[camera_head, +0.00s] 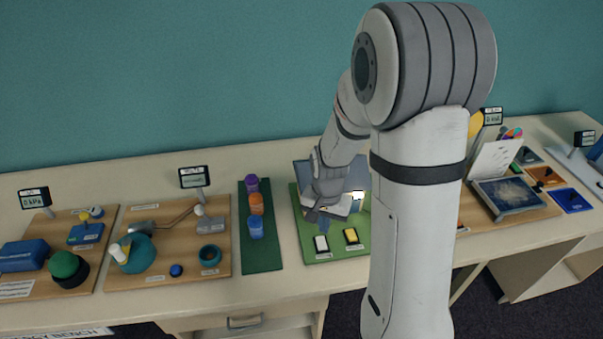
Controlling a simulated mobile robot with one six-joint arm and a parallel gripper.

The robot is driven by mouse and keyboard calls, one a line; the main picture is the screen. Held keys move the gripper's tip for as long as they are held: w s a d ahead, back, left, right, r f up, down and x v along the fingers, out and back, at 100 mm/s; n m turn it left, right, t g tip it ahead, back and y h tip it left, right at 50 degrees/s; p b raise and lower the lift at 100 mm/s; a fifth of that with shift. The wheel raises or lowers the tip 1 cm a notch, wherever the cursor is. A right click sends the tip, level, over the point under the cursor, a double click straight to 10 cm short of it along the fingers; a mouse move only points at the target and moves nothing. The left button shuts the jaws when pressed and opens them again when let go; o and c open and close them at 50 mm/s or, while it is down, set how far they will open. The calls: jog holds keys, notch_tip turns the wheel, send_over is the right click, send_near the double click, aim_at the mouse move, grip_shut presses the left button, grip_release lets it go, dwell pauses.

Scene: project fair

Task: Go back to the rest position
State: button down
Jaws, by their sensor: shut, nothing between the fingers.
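My gripper (317,214) is at the end of my bent arm, above the green board (338,248) in the middle of the bench. It points down toward the board and looks shut and empty. A dark panel stands behind it, and a small lit white box (356,197) is just to its right. A white switch (321,243) and a yellow switch (351,236) sit on the board in front of the gripper. My arm hides part of the board and the bench to its right.
A dark green mat (262,262) holds purple, orange and blue bottles (256,228) left of the gripper. Wooden boards with a teal round vessel (138,254) and a green dome button (66,265) lie farther left. A tilted panel (508,195) stands at right. The teal wall is behind.

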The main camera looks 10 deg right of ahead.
jog(key=s+r+n+t+b, duration=0.2)
jog(key=s+r+n, duration=0.4)
jog(key=s+r, duration=0.8)
notch_tip(320, 180, up, 4)
jog(key=shift+s+a+f+t, duration=0.15)
jog(key=shift+s+t, duration=0.15)
jog(key=shift+t, duration=0.4)
